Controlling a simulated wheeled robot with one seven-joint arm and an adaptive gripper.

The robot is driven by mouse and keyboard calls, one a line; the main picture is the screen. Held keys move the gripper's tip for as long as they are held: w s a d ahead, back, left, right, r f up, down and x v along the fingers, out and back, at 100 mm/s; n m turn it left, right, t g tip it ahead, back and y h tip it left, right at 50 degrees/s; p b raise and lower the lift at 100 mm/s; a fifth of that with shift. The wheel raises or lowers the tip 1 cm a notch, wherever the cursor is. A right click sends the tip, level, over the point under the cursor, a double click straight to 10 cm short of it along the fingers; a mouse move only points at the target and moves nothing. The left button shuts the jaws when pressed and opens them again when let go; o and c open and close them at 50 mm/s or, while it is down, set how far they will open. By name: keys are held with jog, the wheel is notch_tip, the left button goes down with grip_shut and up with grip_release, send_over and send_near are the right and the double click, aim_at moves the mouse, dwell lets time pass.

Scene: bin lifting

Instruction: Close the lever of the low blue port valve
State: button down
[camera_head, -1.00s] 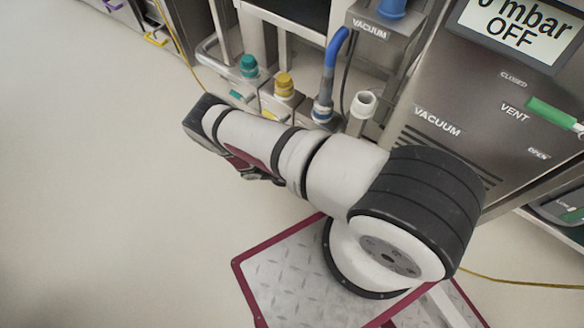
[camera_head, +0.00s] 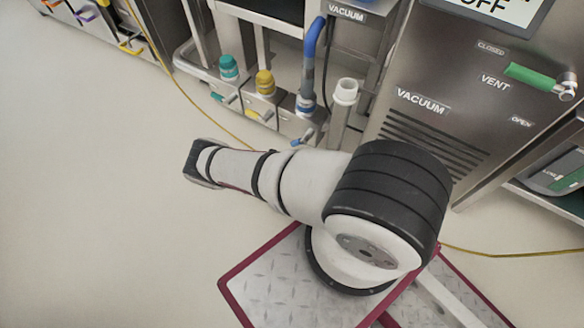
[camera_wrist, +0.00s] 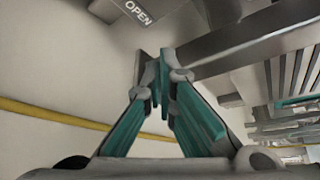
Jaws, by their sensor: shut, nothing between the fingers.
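The blue port (camera_head: 306,104) is low on the grey pump cabinet in the head view, with a blue hose running up from it. Its small blue lever (camera_head: 306,136) sticks out below it, slanting, just above my arm. My gripper (camera_wrist: 162,72) shows in the wrist view, shut and empty, with its teal-lined fingers meeting at the tips. In the head view I cannot make out the fingers. The wrist view shows an OPEN label (camera_wrist: 138,12) on a grey part beyond the fingertips. I cannot identify the blue lever there, nor tell whether the fingers touch anything.
A teal port (camera_head: 228,67) and a yellow port (camera_head: 264,83) stand left of the blue one. A white pipe stub (camera_head: 346,91) is to its right. The VENT panel has a green lever (camera_head: 533,76). A yellow cable (camera_head: 177,88) crosses the floor. Floor at left is clear.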

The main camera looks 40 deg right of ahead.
aim_at(300, 142)
jog(key=shift+w+a+r, duration=0.15)
jog(key=shift+w+r, duration=0.5)
jog(key=shift+w, duration=0.15)
jog(key=shift+w+a+r, duration=0.1)
jog(key=shift+w+r, duration=0.5)
jog(key=shift+w, duration=0.2)
jog(key=shift+a, duration=0.1)
